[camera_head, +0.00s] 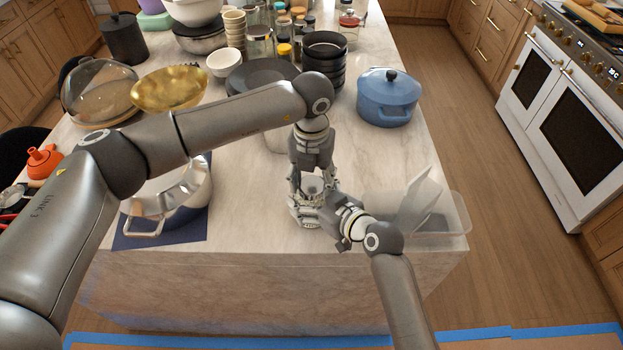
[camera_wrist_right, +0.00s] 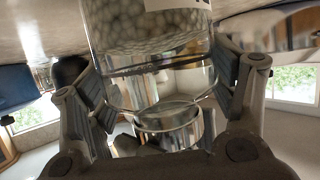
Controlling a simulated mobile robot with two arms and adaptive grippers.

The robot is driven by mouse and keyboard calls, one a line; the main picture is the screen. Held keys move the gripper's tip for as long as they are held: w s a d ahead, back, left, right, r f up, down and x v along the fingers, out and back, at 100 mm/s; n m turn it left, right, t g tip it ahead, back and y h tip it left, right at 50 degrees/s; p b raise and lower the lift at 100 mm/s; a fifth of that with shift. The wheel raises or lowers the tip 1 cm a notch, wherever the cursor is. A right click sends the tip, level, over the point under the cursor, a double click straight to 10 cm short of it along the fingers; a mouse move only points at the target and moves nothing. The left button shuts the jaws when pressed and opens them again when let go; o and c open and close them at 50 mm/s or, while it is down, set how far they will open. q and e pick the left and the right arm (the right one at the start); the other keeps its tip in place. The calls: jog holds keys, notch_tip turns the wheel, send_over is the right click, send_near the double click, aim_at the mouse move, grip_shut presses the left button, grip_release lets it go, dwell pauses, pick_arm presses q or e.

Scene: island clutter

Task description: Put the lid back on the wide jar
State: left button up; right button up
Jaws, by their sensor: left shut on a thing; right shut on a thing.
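The wide jar (camera_wrist_right: 145,35) is clear glass with pale round beads inside. In the right wrist view it fills the space between the fingers of my right gripper (camera_wrist_right: 160,95), which is shut on it. A shiny round metal piece (camera_wrist_right: 170,128), apparently the lid, lines up with the jar's mouth end; I cannot tell whether they touch. In the head view my left gripper (camera_head: 312,184) points down above the jar, shut on the lid. My right gripper also shows in the head view (camera_head: 318,212), low at the jar's side. The grippers hide most of jar and lid.
A clear plastic bin (camera_head: 450,222) stands at the island's front right corner. A steel pot (camera_head: 190,190) sits on a dark mat (camera_head: 135,238) at left. A blue lidded pot (camera_head: 388,100), black bowls (camera_head: 325,65) and a gold bowl (camera_head: 168,90) stand further back.

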pick_arm(q)
jog(key=m, duration=0.5)
jog(key=shift+m, duration=0.3)
jog(key=m, duration=3.2)
jog(key=shift+f+m, duration=0.1)
jog(key=shift+m, duration=0.2)
jog(key=m, duration=0.4)
jog(key=shift+m, duration=0.3)
